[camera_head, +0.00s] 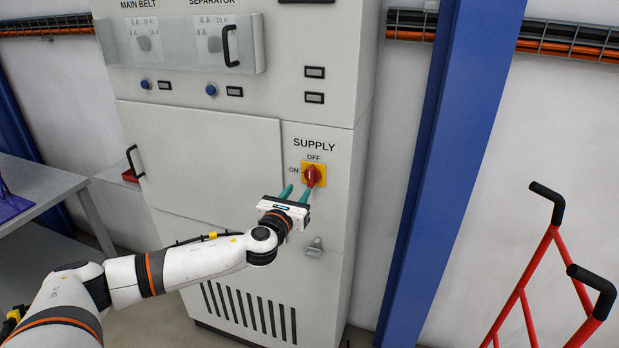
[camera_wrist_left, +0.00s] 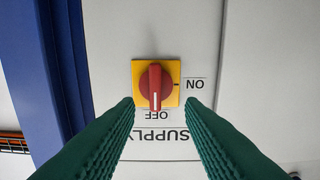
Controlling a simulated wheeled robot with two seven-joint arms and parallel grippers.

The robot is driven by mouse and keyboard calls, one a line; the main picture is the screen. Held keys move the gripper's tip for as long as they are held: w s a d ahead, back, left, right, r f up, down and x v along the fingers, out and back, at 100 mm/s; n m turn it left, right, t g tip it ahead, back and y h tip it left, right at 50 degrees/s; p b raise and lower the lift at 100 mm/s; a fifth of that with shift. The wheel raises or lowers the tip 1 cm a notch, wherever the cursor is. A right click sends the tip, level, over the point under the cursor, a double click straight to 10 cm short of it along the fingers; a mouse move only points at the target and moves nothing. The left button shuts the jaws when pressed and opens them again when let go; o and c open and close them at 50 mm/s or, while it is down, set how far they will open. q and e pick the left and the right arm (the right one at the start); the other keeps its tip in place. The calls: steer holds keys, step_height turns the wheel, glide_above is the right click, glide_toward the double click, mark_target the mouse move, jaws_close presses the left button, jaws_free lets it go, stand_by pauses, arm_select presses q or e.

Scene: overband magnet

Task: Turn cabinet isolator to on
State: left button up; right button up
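The cabinet isolator (camera_head: 313,175) is a red rotary knob on a yellow square plate, under the SUPPLY label. It also shows in the left wrist view as the red knob (camera_wrist_left: 155,86), upside down there. The knob's white mark points at OFF; ON is a quarter turn away. My left gripper (camera_head: 296,192) is open and empty, its green fingers pointing at the cabinet, just below and left of the knob in the head view. In the left wrist view the fingertips (camera_wrist_left: 160,104) lie either side of the knob's lower end; contact cannot be told. My right gripper is not in view.
The grey cabinet (camera_head: 210,165) has a closed door left of the isolator and a small hasp (camera_head: 315,247) below it. A clear cover with a black handle (camera_head: 230,46) juts out above. A blue column (camera_head: 445,170) and a red hand truck (camera_head: 550,240) stand at right.

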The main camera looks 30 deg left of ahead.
mark_target(310, 178)
arm_select(q)
steer(key=x, duration=0.4)
steer(key=p+x, duration=0.1)
steer(key=x, duration=0.1)
steer(key=shift+w+d+r, duration=0.2)
steer(key=shift+w+d, duration=0.1)
steer(key=shift+w, duration=0.05)
steer(key=shift+w+a, duration=0.15)
steer(key=shift+w, duration=0.25)
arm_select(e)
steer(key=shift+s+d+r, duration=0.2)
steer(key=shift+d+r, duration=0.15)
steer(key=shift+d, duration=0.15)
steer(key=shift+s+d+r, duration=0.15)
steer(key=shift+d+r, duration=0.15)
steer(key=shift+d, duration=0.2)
arm_select(q)
jaws_close()
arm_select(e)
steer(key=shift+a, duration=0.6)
